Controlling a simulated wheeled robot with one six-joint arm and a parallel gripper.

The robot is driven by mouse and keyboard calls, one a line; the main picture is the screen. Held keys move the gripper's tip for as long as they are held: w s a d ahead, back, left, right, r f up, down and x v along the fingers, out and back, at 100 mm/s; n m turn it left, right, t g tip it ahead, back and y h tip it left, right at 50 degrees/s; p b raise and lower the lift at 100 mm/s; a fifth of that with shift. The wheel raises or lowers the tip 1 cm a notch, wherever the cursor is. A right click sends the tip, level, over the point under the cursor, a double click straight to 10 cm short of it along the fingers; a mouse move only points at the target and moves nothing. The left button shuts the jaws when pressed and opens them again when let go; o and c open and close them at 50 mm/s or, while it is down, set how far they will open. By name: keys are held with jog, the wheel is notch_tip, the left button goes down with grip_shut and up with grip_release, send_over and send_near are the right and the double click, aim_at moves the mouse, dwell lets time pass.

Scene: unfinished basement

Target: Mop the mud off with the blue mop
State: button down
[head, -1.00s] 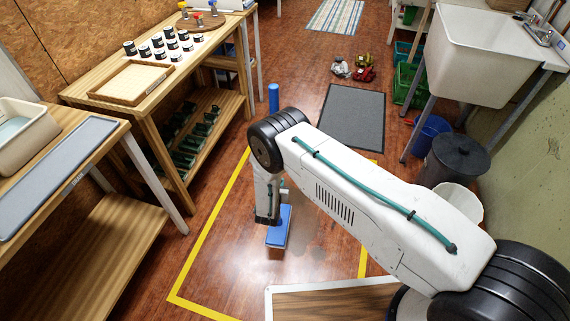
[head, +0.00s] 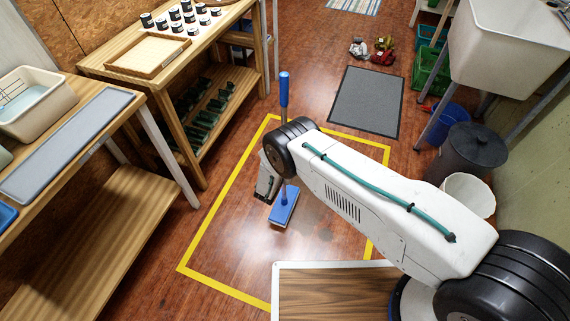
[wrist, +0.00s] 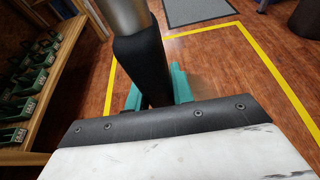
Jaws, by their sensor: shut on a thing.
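The blue mop (head: 285,207) stands nearly upright, its flat blue head low at the floor inside the yellow tape outline. Its blue handle top (head: 284,88) rises above my arm, which hides the middle of the pole. My gripper (wrist: 156,88) is shut on the mop's pole; its teal fingers show on both sides of the black grip (wrist: 140,65) in the wrist view. Faint, darker mud patches (head: 325,234) lie on the floor right of the mop head. Whether the head touches the floor is hard to tell.
Yellow tape (head: 224,291) bounds the floor area. A wood-topped white-edged surface (head: 330,292) is in front. Workbenches (head: 150,80) stand left. A grey mat (head: 367,102) lies beyond the tape; a dark bin (head: 466,155) and white bucket (head: 468,193) stand right.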

jog(key=shift+f, duration=2.3)
jog(key=s+d, duration=0.4)
jog(key=d, duration=0.5)
jog(key=s+d, duration=0.3)
jog(key=d, duration=0.6)
jog(key=s+d, duration=0.4)
jog(key=d, duration=0.5)
notch_tip(320, 180, up, 6)
jog(key=shift+w+r, duration=0.25)
jog(key=shift+w, duration=0.15)
jog(key=shift+d, duration=0.1)
